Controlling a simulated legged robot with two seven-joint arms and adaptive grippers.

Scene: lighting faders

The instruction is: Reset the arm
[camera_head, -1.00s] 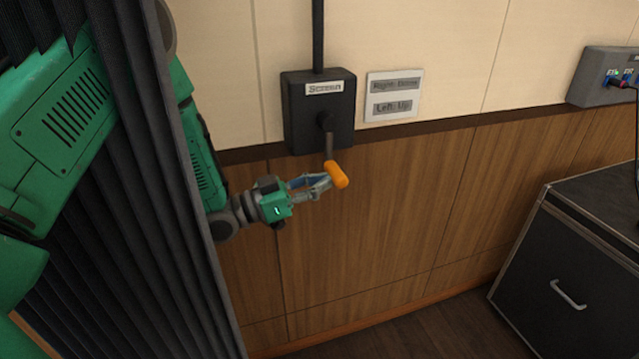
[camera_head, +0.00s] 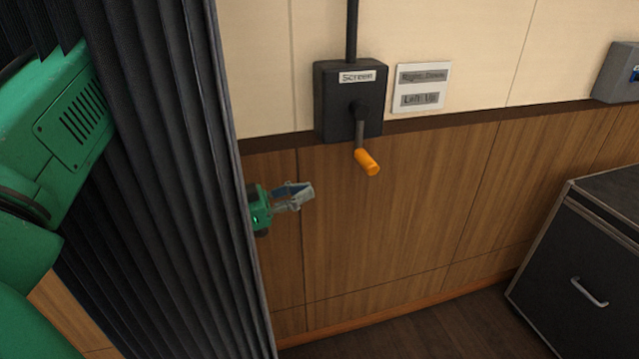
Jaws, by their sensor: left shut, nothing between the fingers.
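My left gripper (camera_head: 303,193) shows at the right edge of the dark curtain, in front of the wood panelling. It is shut and empty, and most of its forearm is hidden behind the curtain. It is apart from the crank handle (camera_head: 367,162), an orange grip hanging down from the black box labelled "Screen" (camera_head: 335,108). The handle lies up and to the right of the gripper. My green upper arm (camera_head: 75,125) fills the left side. My right gripper is not in view.
A dark pleated curtain (camera_head: 170,150) hangs between my upper arm and the wall. A sign (camera_head: 421,87) reads "Right: Down, Left: Up". A black case (camera_head: 575,270) stands at the lower right, with a grey box (camera_head: 617,75) on the wall above it. Open floor shows between curtain and case.

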